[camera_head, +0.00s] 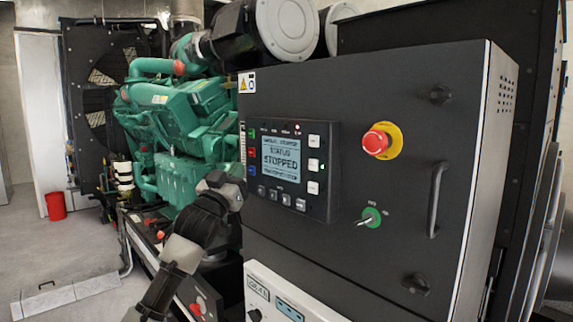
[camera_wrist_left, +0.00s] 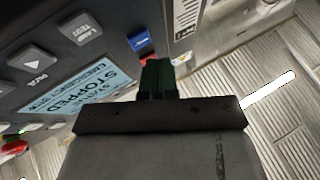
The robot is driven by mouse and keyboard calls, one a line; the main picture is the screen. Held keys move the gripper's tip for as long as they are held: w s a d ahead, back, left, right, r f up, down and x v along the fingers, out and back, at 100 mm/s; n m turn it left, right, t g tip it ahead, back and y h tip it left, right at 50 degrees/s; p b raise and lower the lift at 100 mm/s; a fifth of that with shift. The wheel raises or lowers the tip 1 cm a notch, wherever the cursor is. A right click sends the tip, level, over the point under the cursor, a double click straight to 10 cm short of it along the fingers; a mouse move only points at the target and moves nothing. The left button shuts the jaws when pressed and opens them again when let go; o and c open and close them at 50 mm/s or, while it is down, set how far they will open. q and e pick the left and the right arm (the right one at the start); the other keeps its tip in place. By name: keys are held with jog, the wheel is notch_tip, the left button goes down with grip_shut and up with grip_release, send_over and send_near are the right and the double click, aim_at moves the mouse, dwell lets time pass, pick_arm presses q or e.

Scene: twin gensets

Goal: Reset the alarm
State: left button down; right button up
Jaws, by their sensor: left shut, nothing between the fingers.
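The control panel (camera_head: 291,168) is a dark module on the black cabinet. Its lit display (camera_head: 281,162) reads STATUS STOPPED and also shows in the left wrist view (camera_wrist_left: 85,95). A blue button (camera_head: 251,171) and a red button (camera_head: 251,153) sit left of the display. Grey buttons (camera_head: 313,164) run along its right side and bottom edge. My left gripper (camera_head: 238,184) is at the panel's lower left edge. In the left wrist view its fingers (camera_wrist_left: 158,78) are shut and empty, close to the blue button (camera_wrist_left: 138,45); contact cannot be told. My right gripper is out of view.
A red emergency stop (camera_head: 377,141) on a yellow disc, a green key switch (camera_head: 371,217) and a vertical handle (camera_head: 437,200) are on the cabinet front. A green engine (camera_head: 185,120) stands behind. A red bucket (camera_head: 56,206) stands on open floor at left.

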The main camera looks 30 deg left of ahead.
pick_arm(q)
jog(key=shift+w, duration=0.2)
dwell(0.4)
jog(key=shift+w+d, duration=0.15)
jog(key=shift+w, duration=0.15)
jog(key=shift+w+d+p, duration=0.1)
jog(key=shift+w+p, duration=0.3)
jog(key=shift+p, duration=0.1)
dwell(0.5)
jog(key=shift+s, duration=0.15)
jog(key=shift+s+a+b, duration=0.25)
jog(key=shift+s+b, duration=0.1)
jog(key=shift+s, duration=0.4)
jog(key=s+b, duration=0.1)
jog(key=s, duration=0.1)
jog(key=s+a, duration=0.1)
jog(key=s+b, duration=0.1)
jog(key=s, duration=0.1)
jog(key=shift+s+a+b, duration=0.3)
jog(key=shift+s+b, duration=0.05)
